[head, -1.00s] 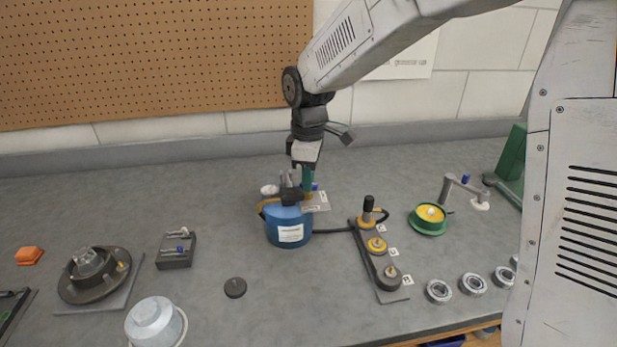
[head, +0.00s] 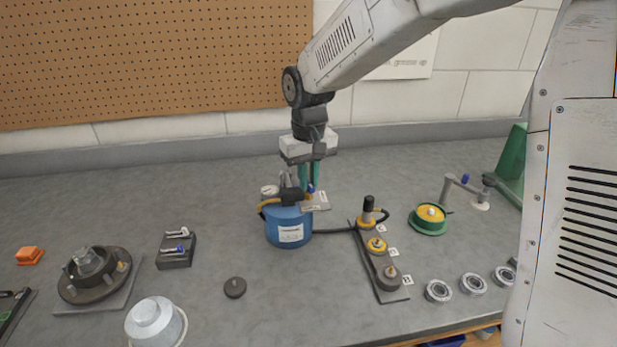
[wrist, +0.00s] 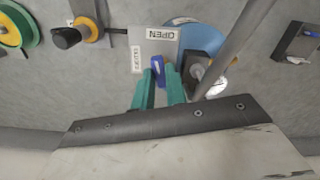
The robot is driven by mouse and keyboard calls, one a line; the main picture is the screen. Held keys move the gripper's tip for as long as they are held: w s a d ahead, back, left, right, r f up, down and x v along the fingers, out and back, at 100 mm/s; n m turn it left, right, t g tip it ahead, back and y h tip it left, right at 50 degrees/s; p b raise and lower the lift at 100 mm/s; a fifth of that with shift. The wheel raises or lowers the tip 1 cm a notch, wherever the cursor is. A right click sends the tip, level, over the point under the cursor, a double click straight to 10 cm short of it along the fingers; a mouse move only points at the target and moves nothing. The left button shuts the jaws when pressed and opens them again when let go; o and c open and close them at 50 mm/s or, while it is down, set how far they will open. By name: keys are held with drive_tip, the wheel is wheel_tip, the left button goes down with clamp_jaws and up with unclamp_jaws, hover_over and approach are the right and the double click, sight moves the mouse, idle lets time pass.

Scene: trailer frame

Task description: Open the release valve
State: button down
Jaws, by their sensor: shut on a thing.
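The blue pressure tank (head: 289,236) stands mid-bench with a dark fitting on top; its blue top also shows in the wrist view (wrist: 205,38). The release valve's small blue handle (wrist: 157,70) sits beside the grey plate (wrist: 153,46) with OPEN and CLOSED labels, which read upside down there. The handle is partly hidden in the head view (head: 310,188). My gripper (wrist: 160,78) has teal fingers shut on the blue handle. In the head view my gripper (head: 309,186) comes down from above. The handle's exact pointing is hard to tell.
A round gauge (head: 269,191) and a grey rod stand close to the fingers. A black hose (head: 335,230) runs right to a strip with a black knob and yellow fittings (head: 377,245). A green-yellow reel (head: 429,219) is farther right. A loose black cap (head: 235,287) lies in front.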

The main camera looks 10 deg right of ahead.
sight(309, 183)
drive_tip(key=shift+m, duration=1.5)
drive_tip(key=c, duration=1.4)
unclamp_jaws()
drive_tip(key=shift+c, duration=0.2)
wheel_tip(309, 183, up, 8)
drive_tip(key=shift+f, duration=0.1)
